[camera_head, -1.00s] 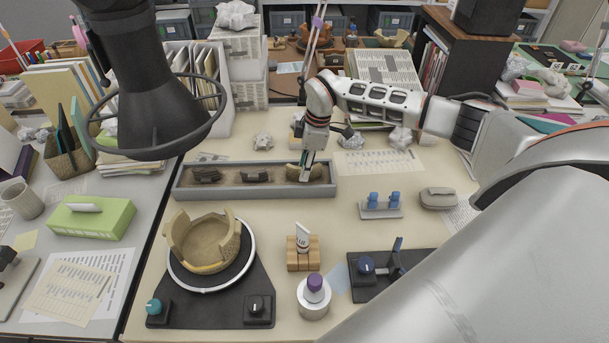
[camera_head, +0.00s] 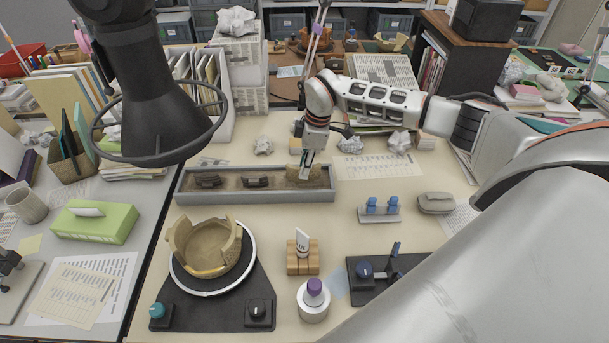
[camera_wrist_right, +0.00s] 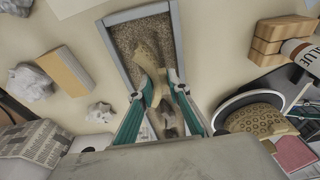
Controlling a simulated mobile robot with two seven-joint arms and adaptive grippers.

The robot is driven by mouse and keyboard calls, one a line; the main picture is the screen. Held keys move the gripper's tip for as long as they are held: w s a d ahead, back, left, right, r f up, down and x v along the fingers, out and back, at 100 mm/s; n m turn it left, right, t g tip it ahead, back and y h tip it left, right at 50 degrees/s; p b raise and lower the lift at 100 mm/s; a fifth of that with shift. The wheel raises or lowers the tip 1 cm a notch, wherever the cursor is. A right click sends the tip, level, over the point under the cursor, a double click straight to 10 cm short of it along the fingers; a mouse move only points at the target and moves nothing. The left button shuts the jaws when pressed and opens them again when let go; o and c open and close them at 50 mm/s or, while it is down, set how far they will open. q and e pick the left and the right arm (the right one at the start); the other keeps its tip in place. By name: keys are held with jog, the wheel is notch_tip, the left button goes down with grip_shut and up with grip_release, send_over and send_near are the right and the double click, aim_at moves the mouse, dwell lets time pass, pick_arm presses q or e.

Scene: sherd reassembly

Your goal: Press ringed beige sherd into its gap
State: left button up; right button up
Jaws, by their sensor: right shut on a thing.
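The beige sherd (camera_head: 312,181) is at the right end of the long grey tray (camera_head: 255,197). My right gripper (camera_head: 306,172) points down from above and is shut on it. In the right wrist view the sherd (camera_wrist_right: 147,62) stands between the teal-edged fingers (camera_wrist_right: 160,98), over the tray's grainy bed. Whether it still touches the bed is unclear, and its rings cannot be made out. The beige pot (camera_head: 208,247) sits on a round turntable (camera_head: 207,292) at front left, its rim stepped with low openings. Patterned pot wall shows in the wrist view (camera_wrist_right: 257,120). My left gripper is out of view.
Two dark sherds (camera_head: 208,181) (camera_head: 255,182) lie in the tray. A black hooded fixture (camera_head: 150,90) hangs at upper left. Tabletop between tray and turntable is clear.

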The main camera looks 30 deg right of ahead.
jog(key=shift+r+p, duration=0.95)
jog(key=shift+r, duration=1.5)
